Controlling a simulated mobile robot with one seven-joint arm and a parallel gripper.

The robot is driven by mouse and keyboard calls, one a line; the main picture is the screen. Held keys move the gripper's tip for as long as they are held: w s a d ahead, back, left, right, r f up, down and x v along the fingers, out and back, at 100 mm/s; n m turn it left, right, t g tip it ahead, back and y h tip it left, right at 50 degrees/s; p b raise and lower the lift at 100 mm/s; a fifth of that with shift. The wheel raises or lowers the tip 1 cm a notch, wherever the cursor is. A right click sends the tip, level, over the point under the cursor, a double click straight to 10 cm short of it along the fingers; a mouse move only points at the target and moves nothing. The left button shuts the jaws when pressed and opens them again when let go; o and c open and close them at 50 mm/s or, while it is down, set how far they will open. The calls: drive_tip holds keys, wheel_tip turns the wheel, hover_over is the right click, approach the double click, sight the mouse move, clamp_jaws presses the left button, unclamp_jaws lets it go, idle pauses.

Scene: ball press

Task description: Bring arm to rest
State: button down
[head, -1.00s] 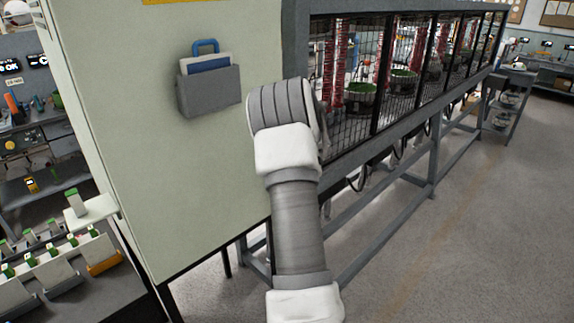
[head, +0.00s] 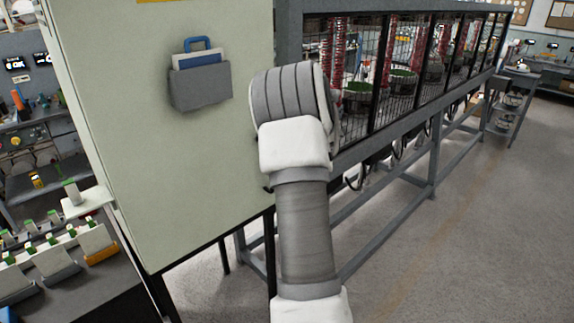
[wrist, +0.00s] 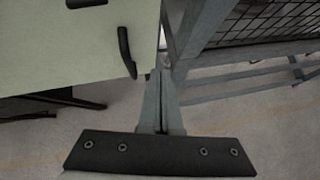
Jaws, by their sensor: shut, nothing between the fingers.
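My arm (head: 303,215) rises from the bottom of the head view in front of the cabinet and the caged machine. Its upper part bends away, so my gripper is hidden in that view. In the wrist view my gripper (wrist: 163,78) is shut, its two fingers together with nothing between them. Its tips show near the lower right edge of a pale green panel, to the right of a black handle (wrist: 126,52). I cannot tell whether the tips touch anything.
A pale green cabinet (head: 185,170) with a grey document pocket (head: 201,87) stands at left. A caged machine on a grey frame (head: 432,160) runs away to the right. A bench with several small holders (head: 62,275) is at lower left. The floor (head: 490,235) at right is clear.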

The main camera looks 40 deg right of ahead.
drive_tip(key=shift+d+v, duration=0.15)
drive_tip(key=shift+v, duration=0.75)
drive_tip(key=shift+d+v, duration=0.15)
drive_tip(key=shift+v, duration=0.75)
drive_tip(key=shift+d+v, duration=0.2)
drive_tip(key=shift+v, duration=0.7)
drive_tip(key=shift+s+r, duration=0.1)
drive_tip(key=w+a+r+m+t+h, duration=0.1)
drive_tip(key=a+r+m+h, duration=0.15)
drive_tip(key=r+m, duration=0.35)
drive_tip(key=w+a+r+m+t+h, duration=0.1)
drive_tip(key=w+a+r+m+t, duration=0.2)
drive_tip(key=r, duration=0.4)
drive_tip(key=s+a+r+m+g+h, duration=0.1)
drive_tip(key=s+a+r+m+g, duration=0.1)
drive_tip(key=s+a+r+m, duration=0.5)
drive_tip(key=s+a+f+m+g+y, duration=0.1)
drive_tip(key=s+a+f+m, duration=0.3)
drive_tip(key=a, duration=0.5)
drive_tip(key=s+a+f+m+g+y, duration=0.2)
drive_tip(key=s+a+f+m+y, duration=0.1)
drive_tip(key=s+a+m, duration=0.4)
drive_tip(key=s+a+f+m+g+y, duration=0.2)
drive_tip(key=s+a+f+m, duration=0.3)
drive_tip(key=s+a, duration=0.6)
drive_tip(key=shift+a+m, duration=0.8)
drive_tip(key=shift+a, duration=0.4)
